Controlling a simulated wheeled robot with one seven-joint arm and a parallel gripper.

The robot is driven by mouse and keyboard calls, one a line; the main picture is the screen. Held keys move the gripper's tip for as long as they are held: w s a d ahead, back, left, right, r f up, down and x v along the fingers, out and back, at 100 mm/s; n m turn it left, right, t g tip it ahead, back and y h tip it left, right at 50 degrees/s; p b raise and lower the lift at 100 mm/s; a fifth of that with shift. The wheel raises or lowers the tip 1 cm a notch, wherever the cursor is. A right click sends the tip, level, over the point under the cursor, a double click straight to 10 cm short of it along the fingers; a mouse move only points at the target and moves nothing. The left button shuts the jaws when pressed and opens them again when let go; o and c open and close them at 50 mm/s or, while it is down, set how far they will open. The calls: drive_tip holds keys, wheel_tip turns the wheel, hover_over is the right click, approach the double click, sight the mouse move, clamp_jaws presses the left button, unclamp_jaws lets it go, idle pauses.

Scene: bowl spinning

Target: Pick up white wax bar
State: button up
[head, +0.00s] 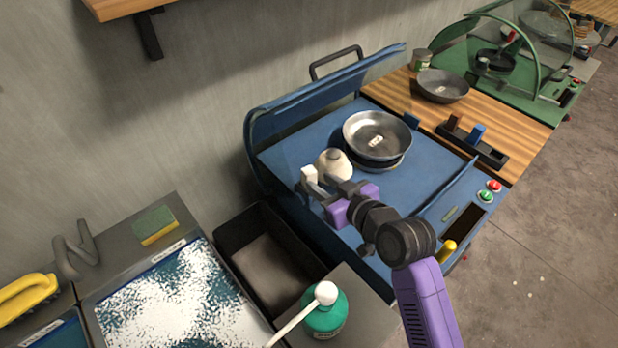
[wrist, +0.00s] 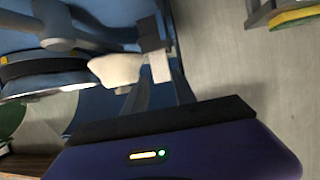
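A small white block (head: 310,179), which looks like the white wax bar, is at the tip end of my gripper (head: 335,187) in the head view. In the wrist view the white block (wrist: 160,66) shows right at the grey finger ends of my gripper (wrist: 157,60). It appears to touch a finger, but I cannot tell whether both fingers press on it. A rounded cream-white object (head: 333,162) sits just behind the gripper, and it also shows in the wrist view (wrist: 115,70).
A metal pan (head: 365,130) stands on the blue machine (head: 290,148), close behind the gripper. A dark open bin (head: 232,240) and a green bottle (head: 325,318) are at the front. A wooden counter (head: 525,140) with a dark bowl (head: 442,85) is to the right.

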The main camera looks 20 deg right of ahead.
sight(313, 177)
drive_tip(key=shift+p+x, duration=0.75)
drive_tip(key=shift+x, duration=2.3)
drive_tip(key=shift+c, duration=0.4)
drive_tip(key=shift+r, duration=0.1)
clamp_jaws()
